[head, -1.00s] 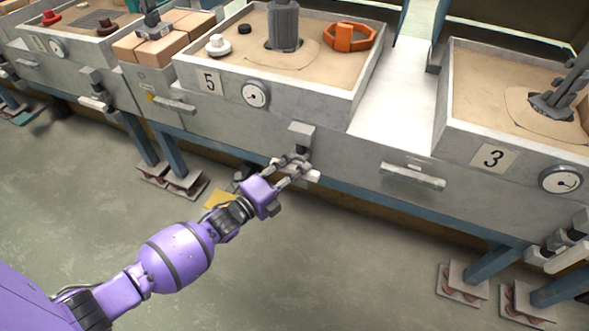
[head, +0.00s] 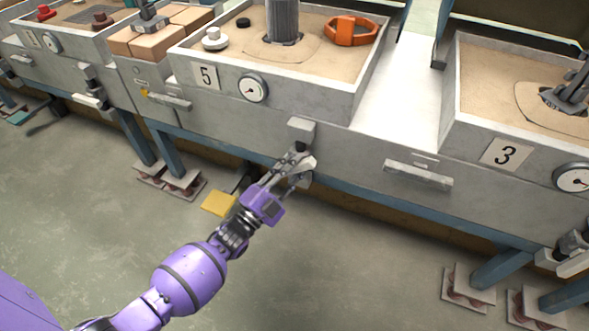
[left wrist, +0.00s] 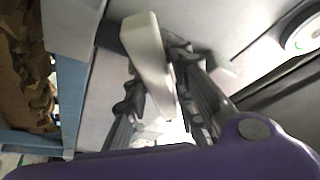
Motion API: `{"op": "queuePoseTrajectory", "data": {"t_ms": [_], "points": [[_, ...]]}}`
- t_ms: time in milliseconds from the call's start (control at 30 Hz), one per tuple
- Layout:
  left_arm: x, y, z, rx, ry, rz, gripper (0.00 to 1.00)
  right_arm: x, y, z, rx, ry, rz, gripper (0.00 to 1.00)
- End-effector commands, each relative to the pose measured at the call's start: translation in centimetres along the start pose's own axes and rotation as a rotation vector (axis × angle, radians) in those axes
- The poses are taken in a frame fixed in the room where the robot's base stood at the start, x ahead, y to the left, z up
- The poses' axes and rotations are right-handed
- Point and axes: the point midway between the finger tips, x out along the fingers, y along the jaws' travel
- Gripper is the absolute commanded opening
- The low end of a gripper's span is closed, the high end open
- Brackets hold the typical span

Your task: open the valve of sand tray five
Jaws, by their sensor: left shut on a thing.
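Sand tray five (head: 205,77) is a grey metal box of sand with a "5" plate and a round gauge (head: 253,88) on its front. Its valve is a grey block (head: 301,127) below the tray with a pale lever handle (head: 308,163). My left gripper (head: 298,166) is shut on the lever handle, which stands tilted in the head view. In the left wrist view the handle (left wrist: 148,50) is a pale bar between the two fingers. The fingers hide part of the handle in the head view. My right gripper is not in view.
Tray three (head: 505,152) stands to the right, with a drawer-like bar handle (head: 418,174) between. A yellow pedal (head: 218,203) sticks out low beside my left wrist. Blue legs on sprung plates (head: 170,180) stand under the bench. The floor in front is clear.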

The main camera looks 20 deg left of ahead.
Motion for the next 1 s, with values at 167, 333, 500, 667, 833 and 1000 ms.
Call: {"op": "queuePoseTrajectory", "data": {"t_ms": [167, 333, 500, 667, 833, 1000], "points": [[-0.11, 0.21, 0.14, -0.160, -0.003, -0.066, 0.00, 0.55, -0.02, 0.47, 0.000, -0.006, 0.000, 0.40], [-0.11, 0.21, 0.12, -0.309, -0.004, -0.128, 0.00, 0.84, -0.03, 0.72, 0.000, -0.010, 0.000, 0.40], [-0.08, 0.14, 0.09, -0.453, -0.003, -0.188, 0.00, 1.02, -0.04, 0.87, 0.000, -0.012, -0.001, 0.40], [-0.07, 0.10, 0.08, -0.572, -0.003, -0.238, 0.00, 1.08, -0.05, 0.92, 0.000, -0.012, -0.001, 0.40], [-0.07, 0.07, 0.05, -0.673, -0.002, -0.279, 0.00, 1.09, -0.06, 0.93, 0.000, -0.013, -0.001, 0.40], [-0.09, 0.05, 0.07, -0.742, -0.002, -0.308, 0.00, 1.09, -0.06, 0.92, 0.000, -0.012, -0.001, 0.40]]}}
